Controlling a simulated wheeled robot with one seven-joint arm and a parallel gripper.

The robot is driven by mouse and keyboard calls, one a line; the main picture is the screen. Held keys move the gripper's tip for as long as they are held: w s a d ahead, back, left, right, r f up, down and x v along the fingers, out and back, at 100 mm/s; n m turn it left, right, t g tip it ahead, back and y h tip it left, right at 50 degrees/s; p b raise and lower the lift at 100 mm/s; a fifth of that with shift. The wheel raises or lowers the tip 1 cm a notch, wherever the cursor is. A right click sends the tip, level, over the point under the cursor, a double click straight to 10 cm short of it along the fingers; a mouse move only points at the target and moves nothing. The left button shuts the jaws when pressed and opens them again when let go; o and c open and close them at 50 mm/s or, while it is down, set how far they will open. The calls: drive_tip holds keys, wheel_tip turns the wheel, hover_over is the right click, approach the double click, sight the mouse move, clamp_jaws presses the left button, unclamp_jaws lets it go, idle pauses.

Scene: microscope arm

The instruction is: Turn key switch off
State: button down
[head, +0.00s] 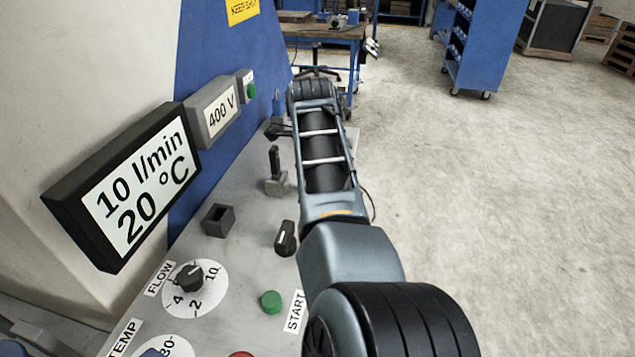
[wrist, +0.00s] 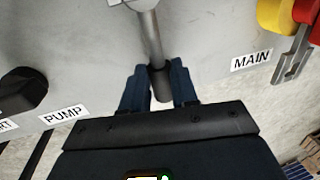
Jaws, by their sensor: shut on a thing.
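In the wrist view, my gripper (wrist: 160,72) is shut on the dark end of a grey rod (wrist: 150,35). The rod runs up from between the fingers to a light fitting at the top edge of the picture. It stands between the PUMP label (wrist: 64,113) and the MAIN label (wrist: 251,60). I cannot tell for sure whether this rod belongs to the key switch. In the head view, my arm reaches over the panel's right side, and my fingertips cannot be made out clearly.
A black knob (wrist: 22,92) is left of the gripper in the wrist view, and a red-and-yellow switch (wrist: 275,15) is at right. In the head view, an upright black lever (head: 274,161), a black knob (head: 285,239) and a green button (head: 271,301) stand close to my arm.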

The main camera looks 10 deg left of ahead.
drive_tip(key=c, duration=0.9)
unclamp_jaws()
drive_tip(key=shift+o, duration=0.2)
wheel_tip(320, 180, up, 8)
drive_tip(key=s, duration=0.1)
drive_tip(key=shift+s+f+b, duration=0.15)
drive_tip(key=shift+s+b, duration=0.15)
drive_tip(key=shift+b, duration=0.05)
drive_tip(key=shift+s, duration=0.1)
